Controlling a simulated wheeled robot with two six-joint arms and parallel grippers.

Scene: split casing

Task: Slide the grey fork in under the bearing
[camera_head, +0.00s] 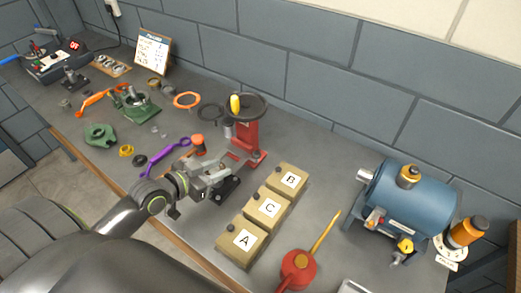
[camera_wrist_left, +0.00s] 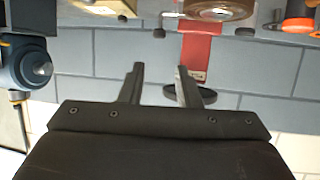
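My left gripper (camera_head: 222,176) is over the bench just in front of the red press (camera_head: 245,138). In the left wrist view, its two fingers (camera_wrist_left: 160,76) stand apart with nothing seen between them. That view looks inverted, with the red press column (camera_wrist_left: 197,50) beyond the fingertips. A dark fixture with a knob (camera_head: 226,190) lies beside and below the gripper. I cannot pick out the grey fork for certain. My right gripper is not in view.
Tan blocks A (camera_head: 243,241), C (camera_head: 267,208) and B (camera_head: 289,180) stand right of the gripper. A blue motor (camera_head: 410,205) and a red oil can (camera_head: 298,268) are further right. A purple tool (camera_head: 165,156) and green casing parts (camera_head: 99,135) lie left.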

